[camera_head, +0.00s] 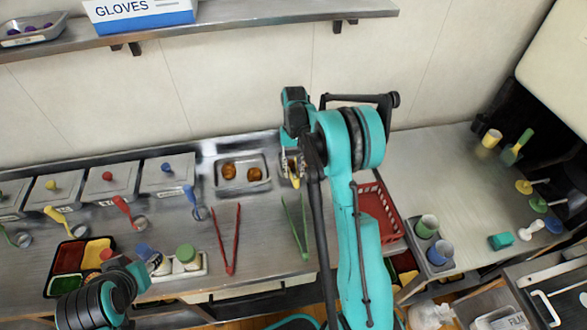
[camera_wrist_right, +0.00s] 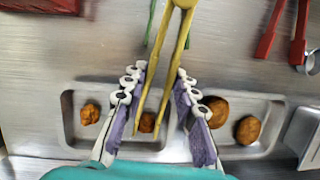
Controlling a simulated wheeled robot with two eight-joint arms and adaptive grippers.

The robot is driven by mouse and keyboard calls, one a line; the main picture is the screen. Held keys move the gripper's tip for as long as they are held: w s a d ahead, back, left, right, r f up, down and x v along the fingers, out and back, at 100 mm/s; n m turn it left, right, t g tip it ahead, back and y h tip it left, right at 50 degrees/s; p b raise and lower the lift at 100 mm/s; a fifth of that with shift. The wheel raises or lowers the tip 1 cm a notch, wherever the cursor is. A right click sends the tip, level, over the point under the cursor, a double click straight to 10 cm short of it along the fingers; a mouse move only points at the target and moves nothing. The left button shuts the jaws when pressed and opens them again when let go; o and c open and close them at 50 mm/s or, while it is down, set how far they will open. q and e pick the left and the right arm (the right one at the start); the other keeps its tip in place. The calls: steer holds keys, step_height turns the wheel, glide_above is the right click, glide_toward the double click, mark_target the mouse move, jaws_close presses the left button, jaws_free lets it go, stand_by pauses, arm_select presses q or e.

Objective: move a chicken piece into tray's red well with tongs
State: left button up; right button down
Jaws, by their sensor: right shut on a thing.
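My right gripper (camera_wrist_right: 160,110) is shut on yellow tongs (camera_wrist_right: 176,48), held above a metal pan (camera_wrist_right: 68,135). The tongs' two tips point down on either side of a brown chicken piece (camera_wrist_right: 148,122); I cannot tell whether they touch it. Another chicken piece (camera_wrist_right: 90,113) lies to the left in the same well. Two larger brown pieces (camera_wrist_right: 216,110) lie in the right well. In the head view my right gripper (camera_head: 291,168) is at the back, partly hiding the pan area. The tray with a red well (camera_head: 72,253) is at the lower left, beside my left arm. Its gripper (camera_head: 128,278) shows only partly.
Red tongs (camera_head: 228,245) and green tongs (camera_head: 296,228) lie on the metal counter. Lidded containers (camera_head: 110,180) line the back left. Capped bottles (camera_head: 188,256) stand near the tray. A red basket (camera_head: 378,212) and cups (camera_head: 427,226) are on the right.

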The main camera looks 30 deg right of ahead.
steer(key=shift+r, duration=0.15)
step_height(320, 180, up, 10)
steer(key=p, duration=0.5)
steer(key=shift+p, duration=0.35)
